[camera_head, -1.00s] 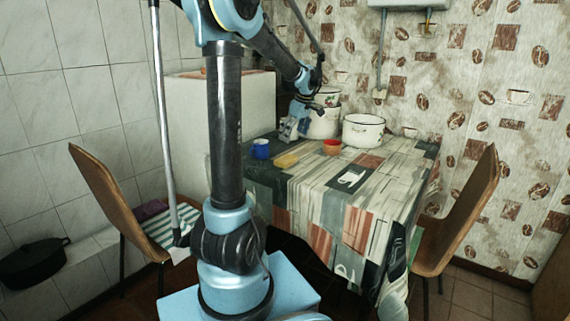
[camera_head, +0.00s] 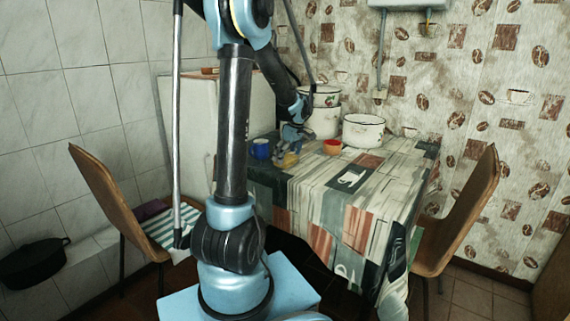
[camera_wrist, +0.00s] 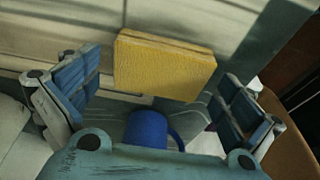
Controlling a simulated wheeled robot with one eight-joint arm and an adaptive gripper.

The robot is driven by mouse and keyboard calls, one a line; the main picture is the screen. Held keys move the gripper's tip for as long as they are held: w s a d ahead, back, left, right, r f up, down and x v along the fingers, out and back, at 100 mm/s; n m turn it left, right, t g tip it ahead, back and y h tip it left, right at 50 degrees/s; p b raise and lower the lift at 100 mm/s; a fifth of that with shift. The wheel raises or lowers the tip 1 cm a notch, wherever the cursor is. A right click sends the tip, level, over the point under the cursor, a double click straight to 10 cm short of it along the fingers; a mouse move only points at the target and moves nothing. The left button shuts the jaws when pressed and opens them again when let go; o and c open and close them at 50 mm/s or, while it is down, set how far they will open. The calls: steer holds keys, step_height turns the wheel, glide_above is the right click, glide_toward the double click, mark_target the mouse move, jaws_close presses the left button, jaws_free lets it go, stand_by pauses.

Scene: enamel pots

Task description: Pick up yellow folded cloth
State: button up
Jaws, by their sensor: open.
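The yellow folded cloth (camera_wrist: 163,66) lies flat on the table and shows in the wrist view between and just beyond my fingers. In the head view the cloth (camera_head: 287,161) is partly covered by my gripper (camera_head: 290,150), which is low over it. In the wrist view my gripper (camera_wrist: 158,98) is open, with one finger to the left of the cloth and one to the right. Nothing is held between them. I cannot tell the exact height of the fingertips above the table.
A blue mug (camera_head: 261,149) stands beside the cloth; it also shows in the wrist view (camera_wrist: 149,129). A red cup (camera_head: 332,147) and white enamel pots (camera_head: 362,131) stand to the right.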

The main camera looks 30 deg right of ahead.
mark_target(287, 158)
steer(key=c, duration=1)
step_height(287, 158, up, 10)
stand_by(0.3)
